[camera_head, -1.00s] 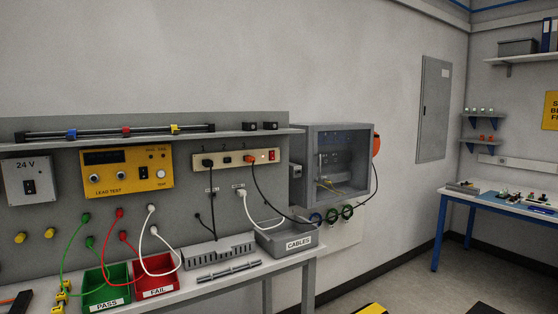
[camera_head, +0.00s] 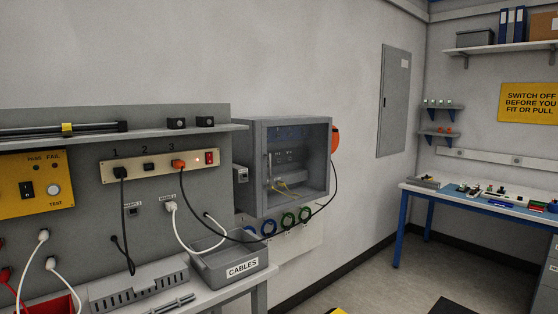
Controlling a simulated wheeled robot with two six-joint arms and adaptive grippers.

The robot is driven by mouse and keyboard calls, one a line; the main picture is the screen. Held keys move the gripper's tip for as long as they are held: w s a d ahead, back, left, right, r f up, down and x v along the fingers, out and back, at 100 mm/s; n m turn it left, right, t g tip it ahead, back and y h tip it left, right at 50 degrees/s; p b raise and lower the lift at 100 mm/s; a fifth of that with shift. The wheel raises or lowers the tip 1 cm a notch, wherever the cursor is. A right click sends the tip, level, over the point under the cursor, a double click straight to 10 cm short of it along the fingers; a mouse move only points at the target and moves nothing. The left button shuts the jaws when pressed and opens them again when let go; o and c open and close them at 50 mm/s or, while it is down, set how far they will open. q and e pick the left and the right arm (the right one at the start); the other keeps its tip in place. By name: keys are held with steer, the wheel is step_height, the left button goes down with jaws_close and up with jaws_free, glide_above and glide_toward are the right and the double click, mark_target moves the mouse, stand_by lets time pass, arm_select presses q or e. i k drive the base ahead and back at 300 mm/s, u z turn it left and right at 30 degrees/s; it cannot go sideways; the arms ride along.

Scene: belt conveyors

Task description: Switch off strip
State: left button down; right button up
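The power strip (camera_head: 150,168) is a beige bar on the grey back panel above the bench, with sockets numbered 1, 2 and 3. A black plug (camera_head: 120,172) sits in socket 1, socket 2 (camera_head: 148,166) is empty, and an orange plug (camera_head: 178,164) sits in socket 3. A red rocker switch (camera_head: 209,157) is at the strip's right end, with a small orange light (camera_head: 197,160) beside it that looks lit. The rocker's exact position is too small to tell. Neither of my grippers shows.
A grey CABLES bin (camera_head: 228,262) stands at the bench's right end. A grey open-front cabinet (camera_head: 285,168) is on the wall beside it. A black cable hangs from the orange plug towards the cabinet. A yellow sign (camera_head: 528,103) hangs above a far table (camera_head: 480,198).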

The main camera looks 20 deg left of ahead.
mark_target(208, 156)
steer(key=z, duration=0.2)
steer(key=i, duration=1.1)
steer(key=u, duration=0.6)
steer(key=i, duration=0.75)
steer(key=u, duration=0.5)
